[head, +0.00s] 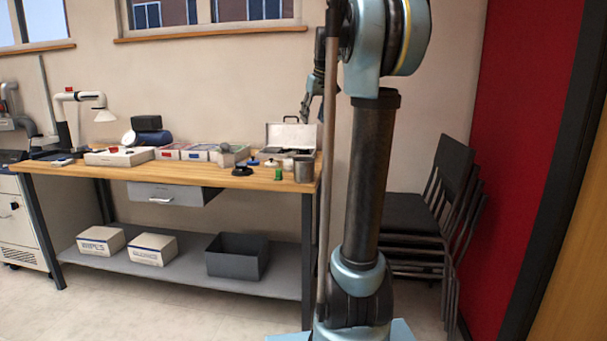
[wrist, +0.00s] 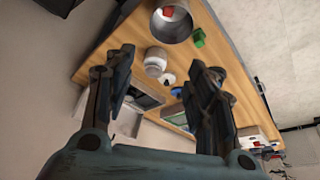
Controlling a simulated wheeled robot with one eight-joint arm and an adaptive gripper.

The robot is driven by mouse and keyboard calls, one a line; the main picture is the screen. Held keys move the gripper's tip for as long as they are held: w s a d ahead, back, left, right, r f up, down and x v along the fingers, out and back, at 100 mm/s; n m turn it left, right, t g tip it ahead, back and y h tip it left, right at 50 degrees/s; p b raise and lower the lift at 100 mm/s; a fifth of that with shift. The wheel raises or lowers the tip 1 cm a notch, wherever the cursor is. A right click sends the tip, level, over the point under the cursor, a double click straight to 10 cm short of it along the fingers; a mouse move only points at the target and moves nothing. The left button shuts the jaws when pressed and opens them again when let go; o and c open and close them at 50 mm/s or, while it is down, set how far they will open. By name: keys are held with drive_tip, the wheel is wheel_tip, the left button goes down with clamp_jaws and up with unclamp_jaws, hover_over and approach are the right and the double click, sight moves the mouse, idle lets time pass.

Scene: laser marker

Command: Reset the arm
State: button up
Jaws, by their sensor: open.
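My gripper (wrist: 160,90) is open and empty in the wrist view, its two fingers spread apart above the right end of the wooden workbench (wrist: 100,62). In the head view, my gripper (head: 307,102) shows small and partly hidden behind my arm, raised above the bench's right end. My arm stands upright in the right half of that view. Between and beyond the fingers in the wrist view are a metal cup (wrist: 170,28) with something red inside, a white jar (wrist: 155,62) and a green item (wrist: 199,38).
The workbench (head: 270,184) holds an open case (head: 291,134), trays, a white box (head: 119,156) and a lamp (head: 104,115). Boxes and a grey bin (head: 236,258) sit on its lower shelf. Stacked chairs (head: 420,215) stand right of my arm. Floor is clear at the front left.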

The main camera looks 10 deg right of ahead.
drive_tip(key=shift+s+r, duration=0.2)
drive_tip(key=shift+r, duration=0.2)
drive_tip(key=s+a+f+m+g+h, duration=0.1)
drive_tip(key=s+f+m+g, duration=0.1)
drive_tip(key=s+f, duration=3.5)
drive_tip(key=s+m, duration=0.1)
drive_tip(key=s, duration=0.1)
drive_tip(key=shift+s+f, duration=0.35)
drive_tip(key=shift+a, duration=0.1)
drive_tip(key=shift+w+f, duration=0.2)
drive_tip(key=shift+w, duration=0.3)
